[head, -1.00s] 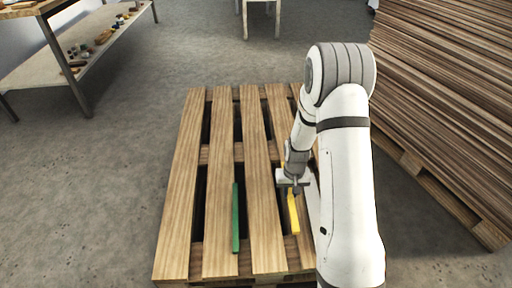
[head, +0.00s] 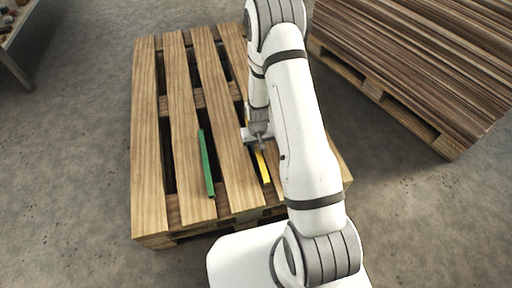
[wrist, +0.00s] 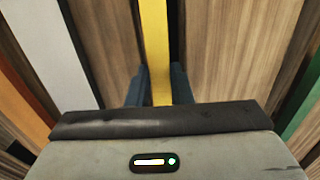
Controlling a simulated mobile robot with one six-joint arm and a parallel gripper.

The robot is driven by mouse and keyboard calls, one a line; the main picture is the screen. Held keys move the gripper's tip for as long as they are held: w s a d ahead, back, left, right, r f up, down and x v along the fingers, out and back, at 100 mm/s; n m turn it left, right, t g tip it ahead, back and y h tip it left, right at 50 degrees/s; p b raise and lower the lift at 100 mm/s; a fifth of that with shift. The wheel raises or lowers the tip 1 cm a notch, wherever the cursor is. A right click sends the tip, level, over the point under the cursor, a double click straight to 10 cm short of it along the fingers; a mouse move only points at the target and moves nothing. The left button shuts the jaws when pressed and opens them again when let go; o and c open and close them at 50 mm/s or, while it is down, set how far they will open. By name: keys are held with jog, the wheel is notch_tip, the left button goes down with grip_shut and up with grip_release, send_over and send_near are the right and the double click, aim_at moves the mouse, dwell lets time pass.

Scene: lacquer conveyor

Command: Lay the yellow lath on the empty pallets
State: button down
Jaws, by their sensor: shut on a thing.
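The yellow lath (head: 263,168) is a thin straight strip low over the wooden pallet (head: 147,175). In the head view its near end shows below my gripper (head: 258,141), and the arm hides part of the rest. In the wrist view the yellow lath (wrist: 154,40) runs straight up between the two dark fingers of my gripper (wrist: 157,88), which is shut on it. I cannot tell whether the lath touches the planks. A green lath (head: 206,163) lies on the pallet left of the gripper, roughly parallel to the yellow one.
A tall stack of brown boards (head: 430,55) stands on another pallet (head: 400,108) at the right. A shelf unit (head: 15,65) is at the far left edge. A pale strip (wrist: 48,45) shows left of the gripper in the wrist view. The floor left of the pallet is clear.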

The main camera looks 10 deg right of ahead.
jog(key=shift+f, duration=0.2)
jog(key=c, duration=1.3)
grip_release()
jog(key=shift+r, duration=0.1)
jog(key=s+r+p, duration=0.2)
jog(key=s+r, duration=0.2)
jog(key=r, duration=1.1)
jog(key=s+r+p, duration=0.3)
jog(key=r, duration=1.2)
jog(key=s+r+t, duration=0.1)
jog(key=s+r, duration=0.9)
jog(key=s, duration=0.4)
jog(key=shift+a+r, duration=0.2)
jog(key=shift+a, duration=0.1)
